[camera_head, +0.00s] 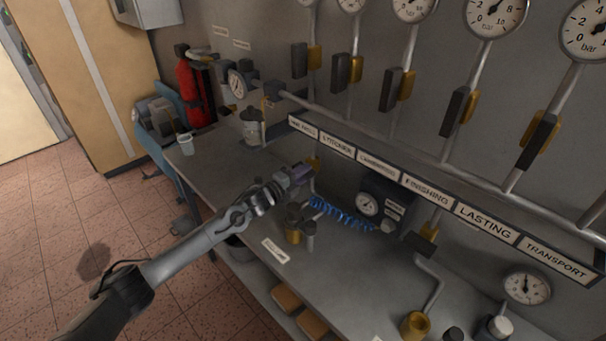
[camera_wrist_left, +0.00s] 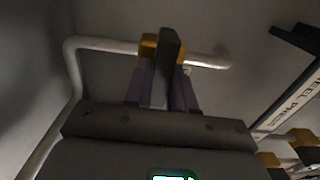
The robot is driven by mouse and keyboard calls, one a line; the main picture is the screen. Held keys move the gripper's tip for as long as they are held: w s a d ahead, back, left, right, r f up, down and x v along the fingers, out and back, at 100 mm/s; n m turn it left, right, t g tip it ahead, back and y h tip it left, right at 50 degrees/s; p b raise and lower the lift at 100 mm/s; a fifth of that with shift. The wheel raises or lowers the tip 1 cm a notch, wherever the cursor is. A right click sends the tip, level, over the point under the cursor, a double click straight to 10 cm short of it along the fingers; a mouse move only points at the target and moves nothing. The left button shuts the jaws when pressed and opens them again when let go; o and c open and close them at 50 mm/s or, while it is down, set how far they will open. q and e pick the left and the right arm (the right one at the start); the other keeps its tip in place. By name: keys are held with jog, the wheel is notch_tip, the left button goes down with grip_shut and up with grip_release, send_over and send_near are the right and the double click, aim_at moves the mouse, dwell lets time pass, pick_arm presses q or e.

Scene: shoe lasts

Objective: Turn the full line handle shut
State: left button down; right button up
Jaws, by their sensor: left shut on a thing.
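My left gripper (camera_head: 298,173) reaches in from the left, over the bench and close to the wall under the label strip. In the left wrist view its purple fingers (camera_wrist_left: 163,88) are shut on a dark flat handle (camera_wrist_left: 169,62), one finger on each side. The handle sits at a gold valve body (camera_wrist_left: 148,47) on a bent grey pipe (camera_wrist_left: 105,43), and points across the pipe in the picture. In the head view a bit of the gold valve (camera_head: 313,161) shows just behind the fingers; the gripper hides the handle there. My right gripper is not in view.
A label strip (camera_head: 412,185) runs along the wall close above the gripper. Several dark-handled gold valves, such as one on the left (camera_head: 341,72), hang above. A blue coiled hose (camera_head: 343,216) and small brass fittings (camera_head: 293,225) are near the gripper on the bench (camera_head: 335,285).

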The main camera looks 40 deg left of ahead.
pick_arm(q)
jog(key=c, duration=1)
grip_release()
jog(key=shift+c, duration=0.2)
jog(key=shift+s, duration=0.1)
jog(key=s+a+p, duration=0.1)
jog(key=s, duration=0.9)
jog(key=shift+s+a+p, duration=0.15)
jog(key=shift+s+p, duration=0.15)
jog(key=shift+p, duration=0.05)
